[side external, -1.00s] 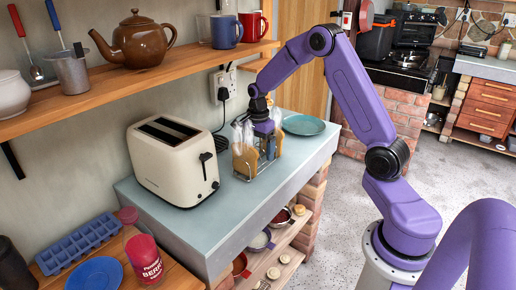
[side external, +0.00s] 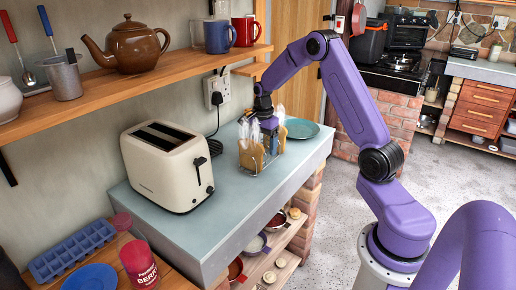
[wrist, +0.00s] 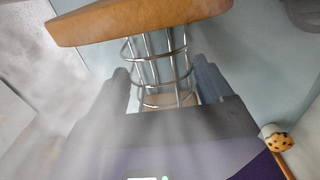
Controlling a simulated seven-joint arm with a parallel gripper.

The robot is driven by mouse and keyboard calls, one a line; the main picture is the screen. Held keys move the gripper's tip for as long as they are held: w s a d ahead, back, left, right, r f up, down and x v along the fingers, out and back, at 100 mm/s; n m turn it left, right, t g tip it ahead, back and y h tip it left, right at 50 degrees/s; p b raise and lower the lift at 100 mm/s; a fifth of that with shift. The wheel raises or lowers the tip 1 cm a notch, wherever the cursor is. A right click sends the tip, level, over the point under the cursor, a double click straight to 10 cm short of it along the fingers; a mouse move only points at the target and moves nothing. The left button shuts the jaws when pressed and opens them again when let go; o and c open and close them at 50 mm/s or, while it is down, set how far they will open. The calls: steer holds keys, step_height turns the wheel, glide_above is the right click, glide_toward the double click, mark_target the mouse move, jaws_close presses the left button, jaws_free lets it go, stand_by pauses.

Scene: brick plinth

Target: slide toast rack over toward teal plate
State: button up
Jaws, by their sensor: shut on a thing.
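The toast rack (side external: 264,166), a wire frame holding slices of toast (side external: 246,156), stands on the pale blue-grey counter. The teal plate (side external: 301,128) lies flat just right of and behind it, with part of its near-left rim close to the rack. My gripper (side external: 266,124) comes down on the rack from above and is shut on it. In the wrist view the rack's chrome wires (wrist: 157,68) stand between my two fingers, with a brown-crusted slice of toast across the top. The rack's base is partly hidden in both views.
A cream toaster (side external: 166,165) stands on the counter (side external: 215,222) left of the rack. A wall socket (side external: 217,90) with a black plug and cord is behind. A wooden shelf (side external: 130,92) overhangs at the back left. The counter's front edge is close to the rack.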

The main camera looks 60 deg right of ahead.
steer(key=shift+d, duration=2)
steer(key=o, duration=1.1)
steer(key=shift+c, duration=0.2)
step_height(320, 180, up, 18)
steer(key=shift+f, duration=0.25)
